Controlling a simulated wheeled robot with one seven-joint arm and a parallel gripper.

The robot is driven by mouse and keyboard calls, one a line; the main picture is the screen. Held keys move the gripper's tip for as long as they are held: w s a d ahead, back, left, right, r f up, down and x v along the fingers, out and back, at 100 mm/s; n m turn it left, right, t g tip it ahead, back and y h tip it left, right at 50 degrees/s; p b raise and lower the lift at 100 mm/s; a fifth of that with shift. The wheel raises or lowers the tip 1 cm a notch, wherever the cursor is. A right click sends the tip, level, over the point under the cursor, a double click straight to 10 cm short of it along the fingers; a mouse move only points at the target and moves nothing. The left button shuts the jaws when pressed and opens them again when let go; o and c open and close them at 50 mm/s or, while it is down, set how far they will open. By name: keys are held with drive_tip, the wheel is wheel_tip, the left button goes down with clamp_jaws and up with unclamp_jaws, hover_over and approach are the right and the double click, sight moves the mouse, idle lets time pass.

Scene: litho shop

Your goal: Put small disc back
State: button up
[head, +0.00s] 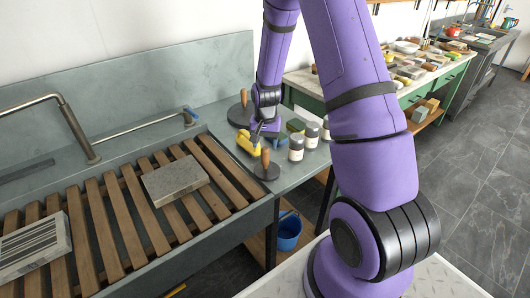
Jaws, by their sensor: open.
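The small dark disc (270,174) lies on the grey counter near its front edge, with an upright wooden handle on it. A larger dark disc (236,115), also with an upright wooden handle, stands farther back on the counter. My gripper (257,139) is open and points down, just behind the small disc and close to a yellow object (246,142). I cannot tell whether it touches anything. My arm hides part of the counter behind it.
At left is a slatted wooden rack (113,222) with a grey stone slab (174,181). A blue bucket (289,232) stands below. A cluttered green table (300,100) is behind.

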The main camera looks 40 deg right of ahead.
wheel_tip(320, 180, up, 6)
drive_tip(key=shift+f, duration=0.2)
drive_tip(key=s+a+r+n+t, duration=0.1)
drive_tip(key=s+a+r, duration=0.2)
drive_tip(key=r, duration=0.4)
drive_tip(key=s+a+r+n+t, duration=0.1)
drive_tip(key=s+a+r+n, duration=0.15)
drive_tip(key=r, duration=0.45)
drive_tip(key=s+a+r+n, duration=0.1)
drive_tip(key=s+a+r, duration=0.15)
drive_tip(key=r, duration=0.45)
drive_tip(key=s+a+r+n+t, duration=0.1)
drive_tip(key=s+r, duration=0.3)
drive_tip(key=s, duration=0.5)
drive_tip(key=s+a+r+n+t, duration=0.2)
drive_tip(key=s+r, duration=0.3)
drive_tip(key=s, duration=0.5)
drive_tip(key=shift+s+a+n, duration=0.15)
drive_tip(key=shift+a+n, duration=0.4)
drive_tip(key=shift+a, duration=0.35)
